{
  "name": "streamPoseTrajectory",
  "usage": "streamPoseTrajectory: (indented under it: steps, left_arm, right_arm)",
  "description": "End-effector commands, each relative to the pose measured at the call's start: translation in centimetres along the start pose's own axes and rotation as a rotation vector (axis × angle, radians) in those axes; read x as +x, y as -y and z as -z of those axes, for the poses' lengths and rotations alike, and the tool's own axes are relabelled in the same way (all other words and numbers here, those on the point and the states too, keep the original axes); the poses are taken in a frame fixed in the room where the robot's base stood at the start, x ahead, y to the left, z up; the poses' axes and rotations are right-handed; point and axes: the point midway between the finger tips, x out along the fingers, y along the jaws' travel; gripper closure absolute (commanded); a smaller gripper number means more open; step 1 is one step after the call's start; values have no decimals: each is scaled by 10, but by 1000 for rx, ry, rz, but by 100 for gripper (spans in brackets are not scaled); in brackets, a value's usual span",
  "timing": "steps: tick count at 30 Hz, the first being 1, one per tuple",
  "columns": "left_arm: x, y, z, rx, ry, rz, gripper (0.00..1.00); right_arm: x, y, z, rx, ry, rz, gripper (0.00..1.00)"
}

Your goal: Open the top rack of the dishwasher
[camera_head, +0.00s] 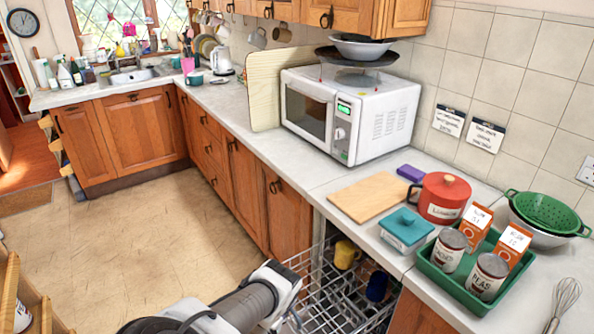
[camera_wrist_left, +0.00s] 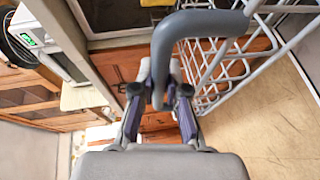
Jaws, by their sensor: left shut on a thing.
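The white wire rack (camera_head: 328,306) of the dishwasher shows below the counter's front edge in the head view, at least partly out. It holds a yellow mug (camera_head: 346,254) and a dark blue mug (camera_head: 377,286). In the left wrist view, its white wires (camera_wrist_left: 225,72) are at the upper right. A thick grey bar, the rack's handle (camera_wrist_left: 205,24), curves down between the fingers. My left gripper (camera_wrist_left: 159,88) is shut on this handle. In the head view my left arm comes in at the bottom and the fingertips are hidden. My right gripper is in neither view.
The counter (camera_head: 345,222) above the rack carries a wooden board (camera_head: 372,196), a teal dish (camera_head: 406,227), a red pot (camera_head: 443,196), a green tray (camera_head: 462,293) with cans and cartons, and a microwave (camera_head: 375,122). The floor (camera_head: 130,245) left of the cabinets is open.

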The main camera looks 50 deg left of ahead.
Motion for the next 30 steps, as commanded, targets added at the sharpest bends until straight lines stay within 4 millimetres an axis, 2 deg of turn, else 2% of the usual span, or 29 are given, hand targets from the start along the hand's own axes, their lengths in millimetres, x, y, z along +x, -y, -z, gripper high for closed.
streamPoseTrajectory:
  steps: [6, 17, 18, 20, 30]
  left_arm:
    - [-7, 3, 0, -2, 7, 3, 100]
    - [-8, 3, 0, -2, 7, 3, 100]
    - [-8, 3, 0, -2, 7, 3, 80]
    - [-8, 3, 0, -2, 6, 3, 61]
    - [-10, 2, 2, -1, 2, 1, 61]
  right_arm:
    - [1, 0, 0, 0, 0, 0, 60]
    - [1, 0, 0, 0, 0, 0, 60]
    - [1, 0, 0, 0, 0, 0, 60]
    - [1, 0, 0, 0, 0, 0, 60]
    - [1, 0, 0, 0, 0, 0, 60]
